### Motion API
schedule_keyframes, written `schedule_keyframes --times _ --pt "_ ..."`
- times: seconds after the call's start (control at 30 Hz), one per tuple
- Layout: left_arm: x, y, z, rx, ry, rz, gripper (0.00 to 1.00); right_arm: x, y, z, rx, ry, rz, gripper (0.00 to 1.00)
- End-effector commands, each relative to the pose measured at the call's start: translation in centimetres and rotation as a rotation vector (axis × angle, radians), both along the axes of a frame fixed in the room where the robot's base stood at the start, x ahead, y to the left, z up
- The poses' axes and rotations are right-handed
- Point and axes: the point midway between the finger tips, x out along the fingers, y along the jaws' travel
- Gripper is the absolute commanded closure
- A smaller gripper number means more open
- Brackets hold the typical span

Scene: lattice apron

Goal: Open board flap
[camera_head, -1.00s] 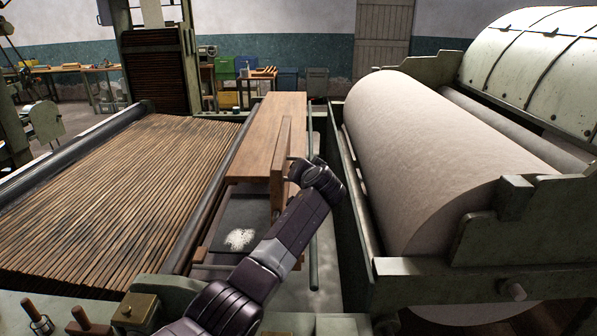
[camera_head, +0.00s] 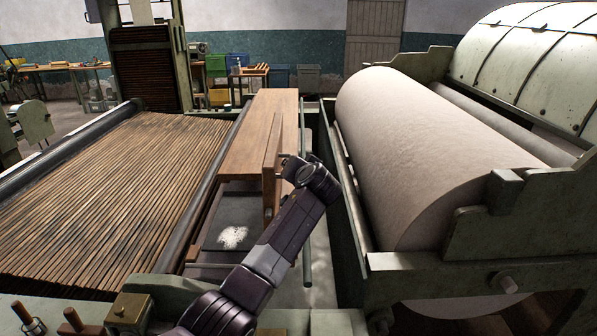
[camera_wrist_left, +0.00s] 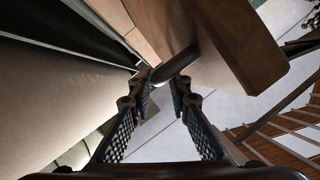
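The board flap (camera_head: 272,165) is a brown wooden panel standing on edge at the front right of the flat wooden board (camera_head: 262,125). A dark rounded handle (camera_wrist_left: 177,64) sticks out from the flap's face, seen in the left wrist view. My left gripper (camera_head: 288,162) is at the flap's right side. In the wrist view its fingertips (camera_wrist_left: 162,84) are close together around the end of the handle, and they look shut on it. The exact contact is partly hidden. My right gripper is not in view.
A slatted lattice (camera_head: 110,190) lies to the left. A large pale roller (camera_head: 420,150) in a green frame stands close to the right of my left arm. A dark plate (camera_head: 238,212) with white fluff lies below the flap. Thin rods run near the arm.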

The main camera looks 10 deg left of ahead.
Motion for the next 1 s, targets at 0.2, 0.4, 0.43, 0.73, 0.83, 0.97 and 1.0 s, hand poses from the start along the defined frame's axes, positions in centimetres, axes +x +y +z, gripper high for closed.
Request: schedule_keyframes --times 0.2,0.4,0.43,0.73,0.83,0.97,1.0 --pt "-3.0 -1.5 1.1 -0.002 -0.002 -0.003 0.83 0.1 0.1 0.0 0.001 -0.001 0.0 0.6" --pt "-5.9 -3.0 2.3 -0.001 -0.003 -0.004 0.83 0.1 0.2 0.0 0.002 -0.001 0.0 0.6" --pt "-6.3 -3.1 2.4 -0.001 -0.002 -0.003 0.83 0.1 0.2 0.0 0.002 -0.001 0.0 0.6" --pt "-8.4 -4.1 3.3 0.0 -0.002 -0.002 0.83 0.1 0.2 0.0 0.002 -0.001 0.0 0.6" --pt "-8.5 -4.1 3.3 0.001 -0.002 -0.002 0.83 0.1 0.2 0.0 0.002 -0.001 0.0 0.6" --pt "-8.5 -4.1 3.3 0.001 -0.002 -0.002 0.83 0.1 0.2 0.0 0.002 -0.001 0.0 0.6" --pt "-8.5 -4.1 3.3 0.001 -0.002 -0.002 0.83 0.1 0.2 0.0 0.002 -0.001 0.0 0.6"
